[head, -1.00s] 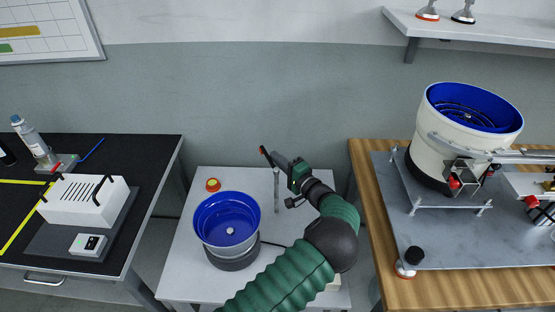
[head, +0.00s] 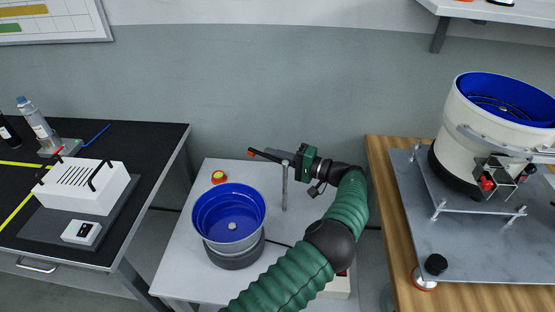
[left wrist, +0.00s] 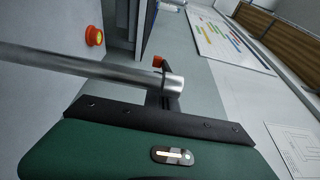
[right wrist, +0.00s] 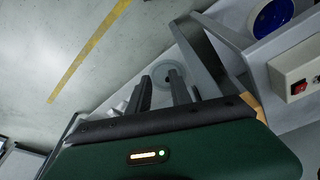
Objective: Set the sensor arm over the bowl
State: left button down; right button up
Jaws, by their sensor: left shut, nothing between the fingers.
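The blue bowl (head: 229,210) sits on a grey round base on the white table; it also shows in the right wrist view (right wrist: 272,15). The sensor arm (head: 262,154) is a thin dark bar with an orange-red tip, at the top of a metal post (head: 285,190). It points left, and its tip appears behind the bowl's far rim. My left gripper (head: 290,157) is shut and empty at the post top, beside the bar; contact is unclear. The left wrist view shows the post (left wrist: 90,65) crossing in front of the dark fingers. My right gripper (right wrist: 162,88) is open and empty, away from the bowl.
A black bench (head: 150,150) stands left. A wooden bench (head: 385,165) with a large feeder (head: 465,130) stands right. A box with a red switch (right wrist: 298,87) is near my right gripper.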

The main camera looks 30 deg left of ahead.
pick_arm(q)
jog(key=shift+s+a+n+g+b, duration=0.15)
jog(key=shift+s+n+g+b, duration=0.2)
jog(key=shift+n+g+b, duration=0.55)
jog(key=shift+r, duration=0.1)
